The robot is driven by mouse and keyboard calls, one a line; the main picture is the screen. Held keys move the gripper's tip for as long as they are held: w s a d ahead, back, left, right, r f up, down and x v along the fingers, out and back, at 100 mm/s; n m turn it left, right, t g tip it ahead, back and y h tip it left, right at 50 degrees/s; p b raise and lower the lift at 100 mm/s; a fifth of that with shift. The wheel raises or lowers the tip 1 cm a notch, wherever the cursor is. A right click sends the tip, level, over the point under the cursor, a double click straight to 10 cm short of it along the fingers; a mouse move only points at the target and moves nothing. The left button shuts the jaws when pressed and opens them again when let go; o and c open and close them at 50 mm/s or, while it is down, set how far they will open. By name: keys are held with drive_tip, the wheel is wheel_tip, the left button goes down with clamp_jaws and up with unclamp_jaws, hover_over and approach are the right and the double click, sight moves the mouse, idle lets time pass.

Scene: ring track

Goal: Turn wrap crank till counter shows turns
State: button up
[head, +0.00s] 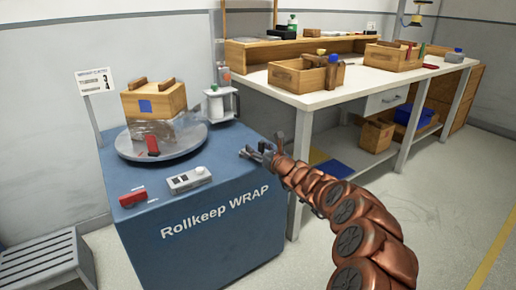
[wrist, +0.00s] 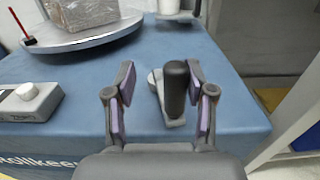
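The wrap crank shows in the wrist view as a black upright handle (wrist: 175,88) on a light grey arm. My gripper (wrist: 160,82) is open with one finger on each side of the handle; I cannot tell whether either finger touches it. In the head view my gripper (head: 262,152) is at the right edge of the blue wrap machine (head: 220,225), and the crank is not clearly seen there. A grey box with a white knob (head: 189,180) sits on the machine top, also in the wrist view (wrist: 28,102); any counter digits are unreadable.
A wooden crate (head: 154,100), wrapped in film low down, stands on the grey turntable (head: 130,148). A white film spool (head: 214,104) is behind it. A red item (head: 132,198) lies in front. A workbench (head: 330,92) stands behind right; open floor is at right.

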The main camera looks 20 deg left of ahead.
drive_tip(key=shift+s, duration=0.1)
drive_tip(key=shift+s+d, duration=0.25)
drive_tip(key=shift+d, duration=0.1)
drive_tip(key=shift+s+d, duration=0.4)
drive_tip(key=shift+s, duration=0.15)
drive_tip(key=v, duration=0.9)
drive_tip(key=shift+d, duration=0.4)
drive_tip(key=shift+s, duration=0.1)
drive_tip(key=shift+c, duration=0.3)
